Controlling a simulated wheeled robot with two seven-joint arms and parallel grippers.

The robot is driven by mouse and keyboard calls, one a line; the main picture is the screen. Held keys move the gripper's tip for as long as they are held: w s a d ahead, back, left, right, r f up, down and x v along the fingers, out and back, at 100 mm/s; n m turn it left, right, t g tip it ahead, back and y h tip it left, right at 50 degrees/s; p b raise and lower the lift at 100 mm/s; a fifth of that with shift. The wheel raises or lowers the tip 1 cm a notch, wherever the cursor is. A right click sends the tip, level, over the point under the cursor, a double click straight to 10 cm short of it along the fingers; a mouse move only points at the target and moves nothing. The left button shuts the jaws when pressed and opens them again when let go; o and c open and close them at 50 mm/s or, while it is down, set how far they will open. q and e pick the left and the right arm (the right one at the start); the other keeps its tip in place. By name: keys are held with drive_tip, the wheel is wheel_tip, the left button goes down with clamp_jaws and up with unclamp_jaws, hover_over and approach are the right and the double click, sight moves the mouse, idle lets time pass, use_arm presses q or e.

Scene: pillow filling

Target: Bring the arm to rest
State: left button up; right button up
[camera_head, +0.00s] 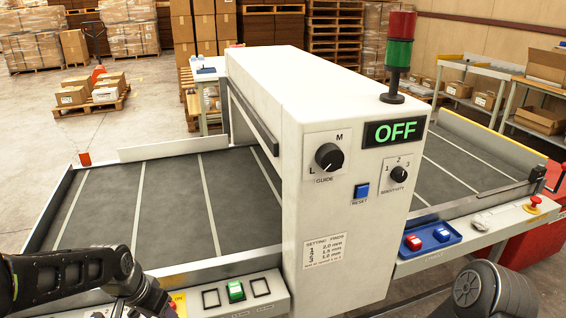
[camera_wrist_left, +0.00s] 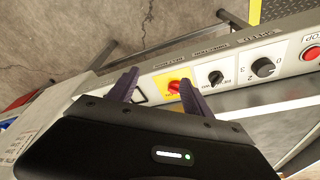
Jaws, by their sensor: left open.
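My left arm (camera_head: 75,280) comes in from the left, low over the front left corner of the machine; its gripper is hard to make out there. In the left wrist view my left gripper (camera_wrist_left: 158,88) is open, its two dark fingers spread with nothing between them. Beyond the fingers is a control panel with a red knob on a yellow plate (camera_wrist_left: 175,87), two black knobs (camera_wrist_left: 263,67) and a red stop button (camera_wrist_left: 311,53). I cannot tell whether a finger touches the panel. Part of my right arm (camera_head: 490,290) shows at the lower right; its gripper is out of view.
A white machine housing (camera_head: 345,215) with an OFF display (camera_head: 395,132) stands over a dark conveyor belt (camera_head: 150,200). A green button (camera_head: 235,290) sits on the front rail. Pallets and boxes stand behind.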

use_arm(q)
drive_tip(key=s+d+f+n+t+h, duration=0.1)
drive_tip(key=s+d+f+n+h, duration=0.25)
drive_tip(key=d+f, duration=1.1)
drive_tip(key=s+d+f+g, duration=0.1)
drive_tip(key=s+d+f, duration=0.1)
drive_tip(key=s, duration=0.3)
drive_tip(key=s+d+f+n+g+p, duration=0.1)
drive_tip(key=s+d+f, duration=0.2)
drive_tip(key=s, duration=0.3)
drive_tip(key=s+d+f+g, duration=0.1)
drive_tip(key=s+d+f, duration=0.1)
drive_tip(key=s+f, duration=0.3)
drive_tip(key=shift+s+d+p, duration=0.3)
drive_tip(key=shift+p, duration=0.05)
drive_tip(key=shift+c, duration=0.6)
